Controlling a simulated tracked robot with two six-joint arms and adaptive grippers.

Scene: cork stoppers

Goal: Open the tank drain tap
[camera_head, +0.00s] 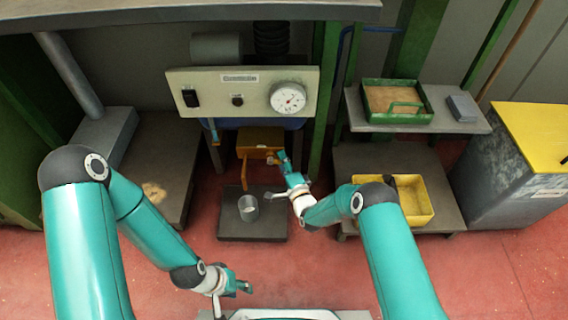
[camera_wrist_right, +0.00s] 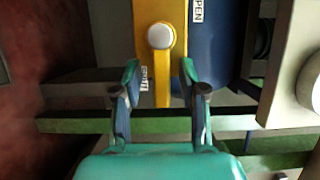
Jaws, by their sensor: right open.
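The tank drain tap (camera_head: 260,138) is an ochre-yellow block under the tank panel, with a yellow strip hanging at its left. In the right wrist view the yellow tap part (camera_wrist_right: 179,60) carries a pale round knob (camera_wrist_right: 160,36). A label ending in "PEN" (camera_wrist_right: 197,11) is beside it; a second label (camera_wrist_right: 152,82) lies below the knob, its text unclear. My right gripper (camera_head: 284,160) is open just in front of the tap; in its wrist view the fingers (camera_wrist_right: 160,80) are apart, with the knob beyond their tips. My left gripper (camera_head: 240,286) is low, away from the tap.
A metal cup (camera_head: 248,208) stands on a dark platform (camera_head: 270,228) below the tap. The panel with a gauge (camera_head: 288,98) is above. A green tray (camera_head: 420,116) on a shelf and a yellow bin (camera_head: 416,212) are to the right.

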